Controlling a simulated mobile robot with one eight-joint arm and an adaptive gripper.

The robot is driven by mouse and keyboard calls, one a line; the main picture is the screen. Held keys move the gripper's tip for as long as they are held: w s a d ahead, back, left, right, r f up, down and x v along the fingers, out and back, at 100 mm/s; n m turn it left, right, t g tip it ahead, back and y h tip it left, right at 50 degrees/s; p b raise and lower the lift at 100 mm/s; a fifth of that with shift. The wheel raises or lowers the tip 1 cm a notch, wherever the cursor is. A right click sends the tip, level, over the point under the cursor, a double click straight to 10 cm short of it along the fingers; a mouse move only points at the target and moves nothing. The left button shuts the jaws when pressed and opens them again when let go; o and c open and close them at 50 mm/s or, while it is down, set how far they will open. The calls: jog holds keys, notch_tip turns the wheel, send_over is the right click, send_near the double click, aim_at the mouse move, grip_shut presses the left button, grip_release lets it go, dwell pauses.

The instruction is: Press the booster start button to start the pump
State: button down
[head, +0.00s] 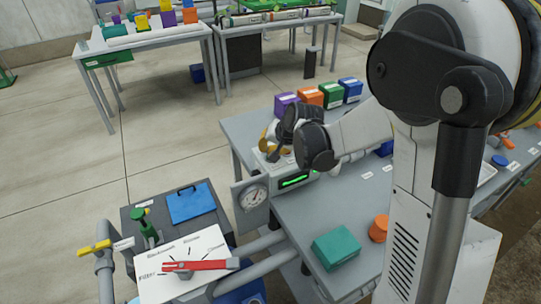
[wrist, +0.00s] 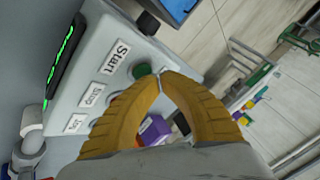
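In the wrist view, a pale control box (wrist: 82,75) carries labels reading Start (wrist: 115,57), Stop and a third, probably Jog. A green button (wrist: 141,70) sits beside the Start label. My gripper's two yellow fingers (wrist: 161,74) arch together with their tips meeting, just right of the green button. I cannot tell whether they touch it. Nothing is held between them.
A pressure gauge (head: 253,197) is left of the control box. Purple, orange, green and blue boxes (head: 331,94) line the bench's back edge. A teal box (head: 336,246) and an orange cylinder (head: 379,228) stand in front. A black knob (wrist: 148,23) sits beyond the green button.

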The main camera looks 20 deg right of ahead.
jog(key=shift+r, duration=0.4)
jog(key=shift+r, duration=0.1)
jog(key=shift+r+p, duration=2)
jog(key=shift+r, duration=0.4)
